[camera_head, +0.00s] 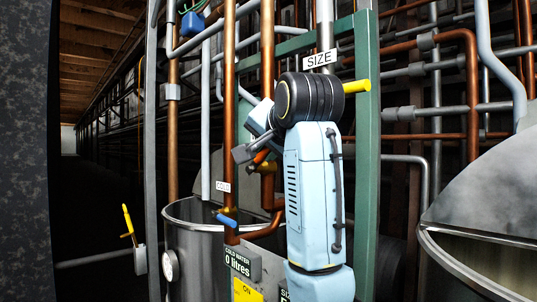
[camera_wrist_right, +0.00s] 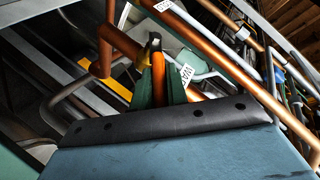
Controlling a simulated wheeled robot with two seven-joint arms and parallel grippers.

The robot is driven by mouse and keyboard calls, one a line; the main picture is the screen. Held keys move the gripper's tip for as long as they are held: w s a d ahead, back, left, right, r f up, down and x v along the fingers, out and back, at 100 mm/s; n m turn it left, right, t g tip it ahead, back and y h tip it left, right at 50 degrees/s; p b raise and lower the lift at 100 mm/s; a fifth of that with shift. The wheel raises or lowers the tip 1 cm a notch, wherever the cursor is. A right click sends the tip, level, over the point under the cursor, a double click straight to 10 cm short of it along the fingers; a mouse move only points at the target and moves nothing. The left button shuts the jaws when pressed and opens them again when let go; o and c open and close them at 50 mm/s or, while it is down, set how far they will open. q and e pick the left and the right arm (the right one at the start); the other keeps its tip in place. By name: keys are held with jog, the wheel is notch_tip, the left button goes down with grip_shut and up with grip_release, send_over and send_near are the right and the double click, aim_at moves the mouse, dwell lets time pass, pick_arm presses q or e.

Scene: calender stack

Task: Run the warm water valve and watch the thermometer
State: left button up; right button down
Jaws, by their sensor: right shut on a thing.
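My right gripper (camera_head: 254,152) reaches left and down from my light blue arm, in front of the copper pipes. It is shut on an orange-red handle (camera_head: 262,156), which seems to be the warm water valve's lever. In the right wrist view the green fingers (camera_wrist_right: 160,82) close around it, and a white label (camera_wrist_right: 187,76) that seems to read WARM sits beside them. My left gripper is out of view.
A blue lever (camera_head: 226,220) sits below the COLD label (camera_head: 223,187). A counter (camera_head: 240,264) reads COLD WATER 0 litres. Another tank (camera_head: 465,275) is at the right. Pipes crowd the arm.

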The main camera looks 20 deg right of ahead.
dwell(0.5)
jog(key=c, duration=1.4)
grip_release()
jog(key=shift+s+r, duration=0.1)
jog(key=shift+b+v, duration=6.55)
jog(key=shift+b, duration=0.85)
jog(key=shift+r, duration=0.2)
